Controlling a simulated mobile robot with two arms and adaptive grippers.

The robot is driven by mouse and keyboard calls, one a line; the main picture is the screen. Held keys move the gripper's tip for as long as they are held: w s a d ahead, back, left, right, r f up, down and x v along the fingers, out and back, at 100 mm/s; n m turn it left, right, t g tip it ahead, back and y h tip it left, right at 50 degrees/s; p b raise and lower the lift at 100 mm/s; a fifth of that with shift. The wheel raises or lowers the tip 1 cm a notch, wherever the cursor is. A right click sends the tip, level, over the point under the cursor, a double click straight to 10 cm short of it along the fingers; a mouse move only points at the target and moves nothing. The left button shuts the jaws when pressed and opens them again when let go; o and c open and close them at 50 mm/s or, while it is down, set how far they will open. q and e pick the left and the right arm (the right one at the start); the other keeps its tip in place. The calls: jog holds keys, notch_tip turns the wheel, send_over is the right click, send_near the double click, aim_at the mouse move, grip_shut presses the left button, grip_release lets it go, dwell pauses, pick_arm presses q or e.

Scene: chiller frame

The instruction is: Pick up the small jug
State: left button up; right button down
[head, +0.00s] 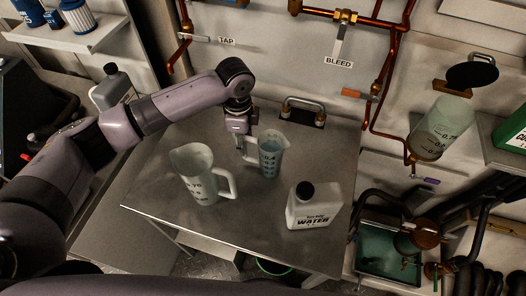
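The small jug (271,158) stands upright on the metal table. It is translucent with bluish contents or tint and dark scale marks, and its handle is on its left side. My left gripper (241,143) points down right beside that handle, at the jug's left. Its fingertips are small and partly merge with the handle, so I cannot tell whether they are open or closed on it. A larger translucent jug (195,178) with a handle on its right stands to the left and nearer. My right gripper is not in view.
A white water bottle (313,208) with a black cap stands on the table (255,220) at the right. A metal hose fitting (303,108) is behind the small jug. Copper pipes with TAP and BLEED labels run along the back. The table's front middle is bare.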

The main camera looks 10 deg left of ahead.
pick_arm(q)
jog(key=shift+d+f+p, duration=0.15)
jog(key=shift+f+p, duration=0.4)
jog(key=shift+f, duration=1.7)
grip_shut()
jog(key=shift+w, duration=0.1)
